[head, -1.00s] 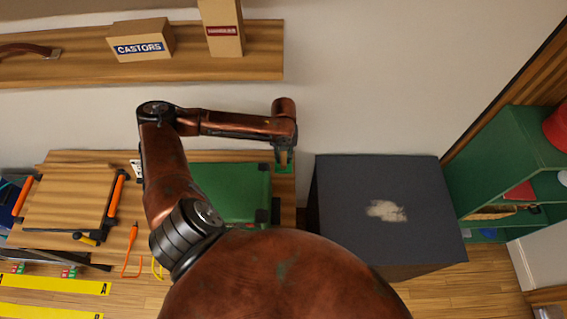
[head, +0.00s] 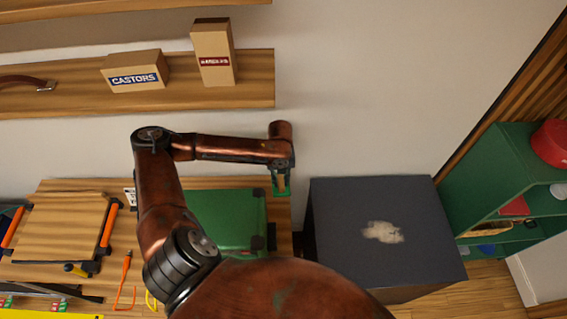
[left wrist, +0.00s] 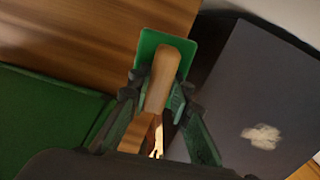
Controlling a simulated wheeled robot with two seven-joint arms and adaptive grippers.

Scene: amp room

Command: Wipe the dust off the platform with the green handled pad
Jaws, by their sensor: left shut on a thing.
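The platform (head: 345,205) is a dark grey box right of the wooden bench, with a pale dust patch (head: 382,232) on its top. The dust (left wrist: 262,136) also shows at the right of the left wrist view. My left gripper (head: 281,184) is shut on the wooden handle of the green pad (left wrist: 150,45). It holds the pad above the bench's right end, left of the platform and apart from the dust. In the head view the pad (head: 281,194) is small and partly hidden by the gripper. My right gripper is not in view.
A green case (head: 225,220) lies on the bench (head: 60,187) left of the pad. A shelf with a castors box (head: 135,72) and a taller carton (head: 214,55) is on the wall. A green shelf unit (head: 470,195) stands right of the platform.

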